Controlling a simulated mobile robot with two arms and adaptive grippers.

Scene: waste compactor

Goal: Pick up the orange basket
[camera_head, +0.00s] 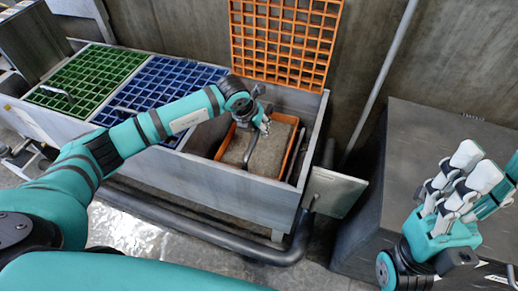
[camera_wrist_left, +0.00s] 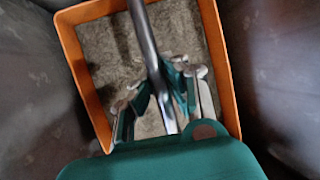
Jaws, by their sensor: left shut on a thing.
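The orange basket (camera_head: 291,150) is inside the open right compartment of the grey bin, filled with grey-brown rough material. Its rim (camera_wrist_left: 218,60) frames the left wrist view, and a grey bar handle (camera_wrist_left: 146,40) crosses above the contents. My left gripper (camera_head: 264,126) reaches down into the compartment over the basket. In the left wrist view its fingers (camera_wrist_left: 166,100) are shut around the handle. Whether the basket touches the compartment floor cannot be told. My right gripper (camera_head: 458,180) is raised at the right, with its fingers apart and empty, far from the basket.
The grey bin (camera_head: 215,180) also has a green grid lid (camera_head: 88,78) and a blue grid lid (camera_head: 165,90), both closed. An orange grid lid (camera_head: 283,40) stands open behind the basket. A dark block (camera_head: 400,150) stands at the right. Compartment walls closely surround the basket.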

